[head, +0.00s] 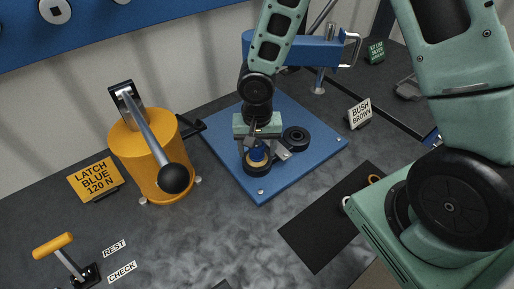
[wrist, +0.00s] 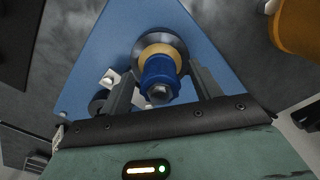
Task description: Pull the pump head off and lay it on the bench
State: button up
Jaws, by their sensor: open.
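The blue part with a metal tip, which seems to be the pump head (wrist: 160,75), stands on a tan ring and dark round base on the blue plate (head: 222,148).
A black ring-shaped part (head: 296,138) and a metal bracket lie close on the right. A yellow cylinder (head: 160,160) with a ball-ended lever stands left. A blue clamp arm (head: 315,50) is behind.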

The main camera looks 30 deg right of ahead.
aim_at(257, 145)
jog(key=shift+f, duration=0.15)
jog(key=c, duration=1.2)
jog(key=shift+o, duration=0.2)
jog(key=shift+r, duration=0.2)
jog(key=shift+r+p, duration=1.2)
jog(key=shift+r, duration=0.2)
jog(key=shift+r+p, duration=1.55)
jog(key=shift+r, duration=0.45)
